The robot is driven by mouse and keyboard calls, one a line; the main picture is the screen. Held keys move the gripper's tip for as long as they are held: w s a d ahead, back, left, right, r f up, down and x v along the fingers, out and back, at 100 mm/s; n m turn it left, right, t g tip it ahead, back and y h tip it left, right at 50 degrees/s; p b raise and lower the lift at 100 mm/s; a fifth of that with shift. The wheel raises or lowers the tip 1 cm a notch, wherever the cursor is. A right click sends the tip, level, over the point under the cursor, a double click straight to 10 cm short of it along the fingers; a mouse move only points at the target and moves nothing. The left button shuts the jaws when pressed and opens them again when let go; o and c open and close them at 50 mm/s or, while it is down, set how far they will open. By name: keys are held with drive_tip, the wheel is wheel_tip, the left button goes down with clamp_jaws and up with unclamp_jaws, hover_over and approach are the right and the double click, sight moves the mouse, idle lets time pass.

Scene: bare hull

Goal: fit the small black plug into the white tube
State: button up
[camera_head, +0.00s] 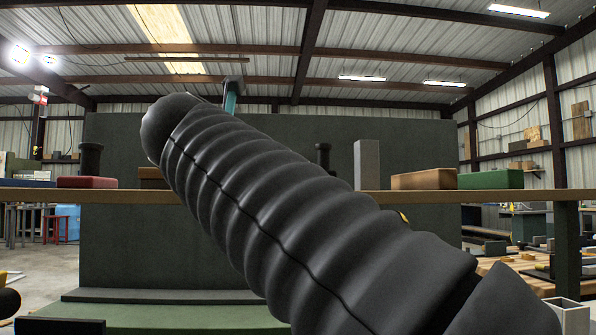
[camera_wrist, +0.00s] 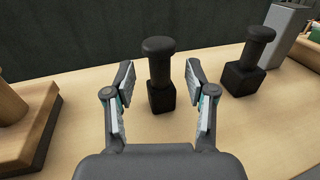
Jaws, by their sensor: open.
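In the wrist view, a black plug-like piece (camera_wrist: 160,72) with a round knob and square foot stands upright on the wooden shelf. My gripper (camera_wrist: 160,72) is open, with one finger on either side of this piece; I see gaps on both sides. A similar black piece (camera_wrist: 249,62) stands to the right; it also shows in the head view (camera_head: 323,158). I cannot tell which is the small plug. A pale hollow square piece (camera_head: 572,317) at the lower right of the head view may be the white tube.
A pale grey upright block (camera_head: 367,164) stands right of the second black piece. A brown block (camera_head: 424,179) and green block (camera_head: 490,179) lie farther right, a red block (camera_head: 87,182) at left. In the wrist view, a wooden piece with a post (camera_wrist: 35,125) stands left of my gripper.

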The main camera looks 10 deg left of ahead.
drive_tip(key=shift+w, duration=1.1)
clamp_jaws()
drive_tip(key=shift+r+p, duration=0.8)
drive_tip(key=shift+r, duration=0.55)
drive_tip(key=shift+d+r, duration=0.3)
drive_tip(key=shift+r, duration=0.25)
drive_tip(key=shift+d+r, duration=0.25)
drive_tip(key=shift+r, duration=0.25)
drive_tip(key=s+d+r, duration=0.1)
drive_tip(key=d+r, duration=0.5)
drive_tip(key=d, duration=0.4)
drive_tip(key=shift+s+d, duration=0.25)
